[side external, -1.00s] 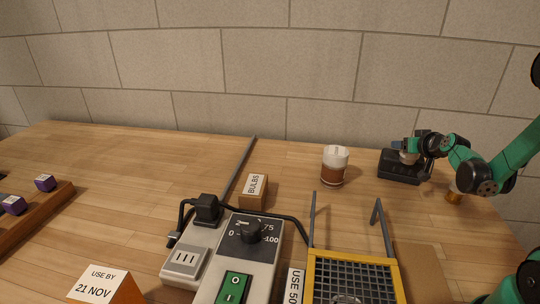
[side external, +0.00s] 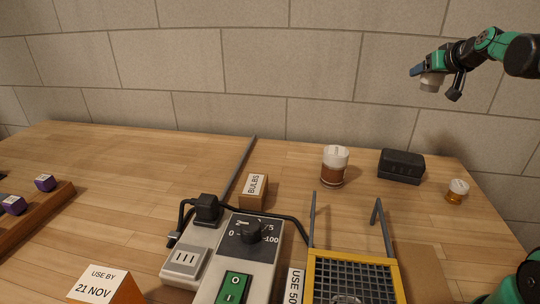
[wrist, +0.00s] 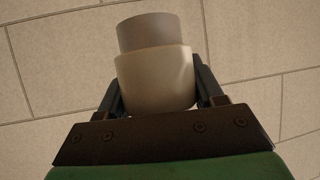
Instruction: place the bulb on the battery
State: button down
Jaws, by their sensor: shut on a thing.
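My gripper (side external: 432,78) is raised high above the table at the right, in front of the wall. It is shut on a pale, rounded piece with a narrower grey-brown end, which I take as the bulb (side external: 431,84). In the wrist view the bulb (wrist: 155,75) sits between the two dark fingers, its narrow end pointing away from my gripper. A black block (side external: 401,167) lies on the table below and left of my gripper, apart from it. It may be the battery, but no marking on it is readable.
A glass (side external: 335,166) with brown contents stands left of the block. A small amber jar (side external: 457,192) with a pale top stands to the right.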

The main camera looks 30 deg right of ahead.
aim_at(401, 152)
jog(key=shift+r, duration=0.45)
jog(key=shift+w+d+r, duration=0.2)
jog(key=shift+w+r, duration=0.05)
jog(key=f, duration=0.6)
jog(key=w+d+f, duration=0.1)
jog(key=f, duration=1.2)
jog(key=shift+w+d+f, duration=0.25)
jog(key=shift+w+d, duration=0.05)
jog(key=shift+d, duration=0.05)
jog(key=shift+f, duration=0.15)
jog(key=shift+c, duration=0.6)
grip_release()
